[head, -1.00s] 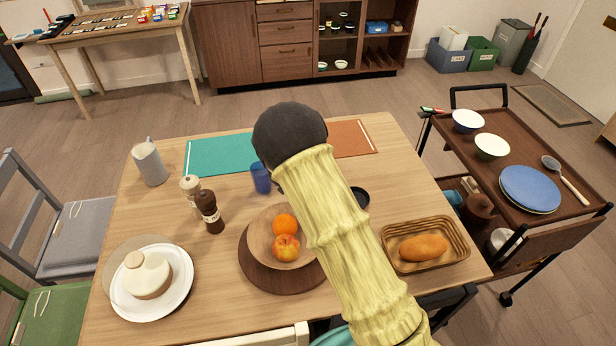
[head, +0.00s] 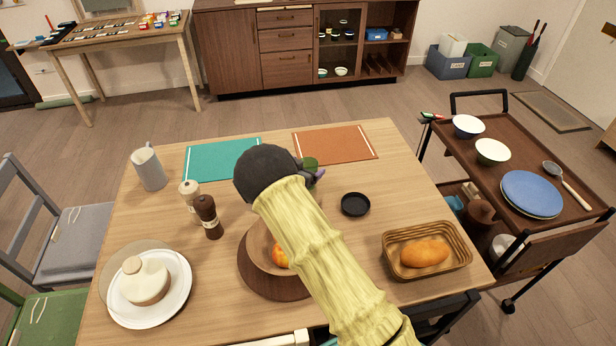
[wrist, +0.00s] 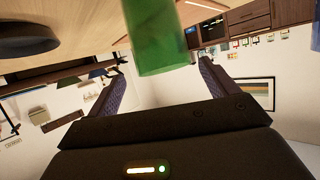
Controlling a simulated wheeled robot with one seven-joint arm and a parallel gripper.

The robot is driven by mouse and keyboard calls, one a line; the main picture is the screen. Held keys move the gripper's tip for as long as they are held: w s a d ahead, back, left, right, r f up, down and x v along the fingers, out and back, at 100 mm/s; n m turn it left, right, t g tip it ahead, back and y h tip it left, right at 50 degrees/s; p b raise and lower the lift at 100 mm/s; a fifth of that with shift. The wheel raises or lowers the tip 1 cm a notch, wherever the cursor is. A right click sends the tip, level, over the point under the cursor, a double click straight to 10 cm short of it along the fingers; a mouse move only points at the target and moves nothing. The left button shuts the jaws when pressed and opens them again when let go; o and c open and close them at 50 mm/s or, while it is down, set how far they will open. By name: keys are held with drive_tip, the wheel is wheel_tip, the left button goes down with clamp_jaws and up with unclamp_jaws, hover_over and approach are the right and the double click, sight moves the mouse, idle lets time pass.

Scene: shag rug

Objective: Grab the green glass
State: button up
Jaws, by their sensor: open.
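The green glass (head: 310,164) stands on the table beyond my gripper in the head view, its lower part hidden by the gripper. In the wrist view the green glass (wrist: 157,35) hangs down from the top centre, translucent, with its end near the gap between the two fingertips. My gripper (wrist: 162,66) is open, with one dark patterned finger on each side of that gap. In the head view only a bit of a finger of my gripper (head: 319,174) shows beside the dark wrist. I cannot tell whether a finger touches the glass.
A black coaster (head: 355,204) lies right of my arm. Pepper mill (head: 207,217), grey mug (head: 149,168) and bread basket (head: 430,272) stand around. The orange mat (head: 340,143) is clear.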

sight(312, 161)
drive_tip(key=shift+a+p+x, duration=0.15)
drive_tip(key=shift+p+x, duration=0.1)
drive_tip(key=shift+x, duration=1.05)
drive_tip(key=shift+a+p+x, duration=0.15)
drive_tip(key=shift+p+x, duration=0.1)
drive_tip(key=shift+x, duration=1.1)
drive_tip(key=shift+w, duration=0.1)
drive_tip(key=c, duration=1.2)
wheel_tip(312, 161, up, 10)
